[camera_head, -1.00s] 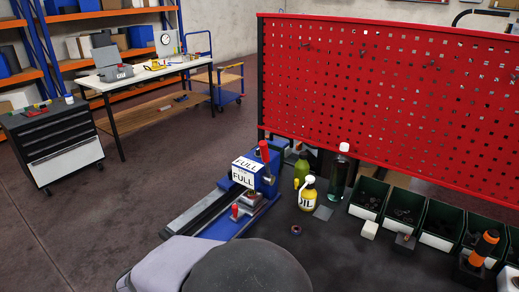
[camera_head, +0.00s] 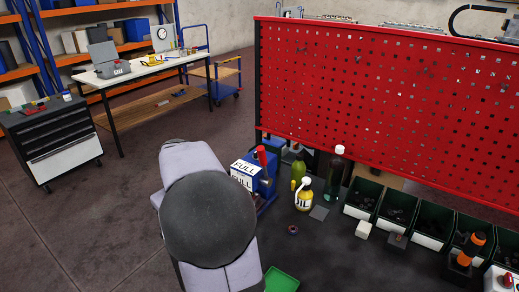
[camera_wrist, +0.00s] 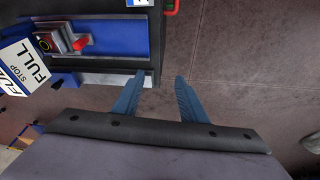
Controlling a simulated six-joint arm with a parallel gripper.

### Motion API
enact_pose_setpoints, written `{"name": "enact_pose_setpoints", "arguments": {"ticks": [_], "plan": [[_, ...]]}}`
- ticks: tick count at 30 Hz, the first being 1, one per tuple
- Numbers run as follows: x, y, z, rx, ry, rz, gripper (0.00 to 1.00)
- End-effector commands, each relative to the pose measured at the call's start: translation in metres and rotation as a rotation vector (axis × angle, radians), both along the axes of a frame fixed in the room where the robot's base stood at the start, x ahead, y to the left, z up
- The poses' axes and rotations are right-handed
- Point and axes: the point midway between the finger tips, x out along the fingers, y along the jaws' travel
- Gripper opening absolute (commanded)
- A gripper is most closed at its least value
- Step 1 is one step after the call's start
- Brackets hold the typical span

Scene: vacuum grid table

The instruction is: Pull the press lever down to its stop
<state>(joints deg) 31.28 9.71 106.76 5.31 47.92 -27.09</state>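The press (camera_head: 267,178) is a blue body with white FULL labels, right of my arm in the head view. Its red-handled lever (camera_head: 261,156) stands nearly upright. In the wrist view, the FULL STOP label (camera_wrist: 27,62) is at the left edge and a short red handle (camera_wrist: 80,43) sits on a metal piece in the blue base; I cannot tell if this is the lever. My gripper (camera_wrist: 159,77) is open and empty, its blue fingers apart beside the base's edge, over the floor in the picture. My arm hides the gripper and much of the base in the head view.
Green-rimmed bins (camera_head: 362,199) line the bench below the red pegboard (camera_head: 380,100). A green tray (camera_head: 281,280) lies at the front.

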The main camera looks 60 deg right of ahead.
Motion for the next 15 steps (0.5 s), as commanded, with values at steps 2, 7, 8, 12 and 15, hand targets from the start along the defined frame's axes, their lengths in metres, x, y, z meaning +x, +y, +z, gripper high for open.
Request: {"name": "enact_pose_setpoints", "arguments": {"ticks": [2, 7, 8, 12, 15], "plan": [[0.006, -0.06, 0.035, -0.038, -0.043, -0.037, 0.39], [-0.009, -0.173, 0.092, -0.138, -0.109, -0.08, 0.39], [-0.014, -0.189, 0.1, -0.155, -0.116, -0.085, 0.39], [-0.036, -0.243, 0.128, -0.218, -0.136, -0.101, 0.39], [-0.049, -0.267, 0.14, -0.248, -0.145, -0.108, 0.39]]}}
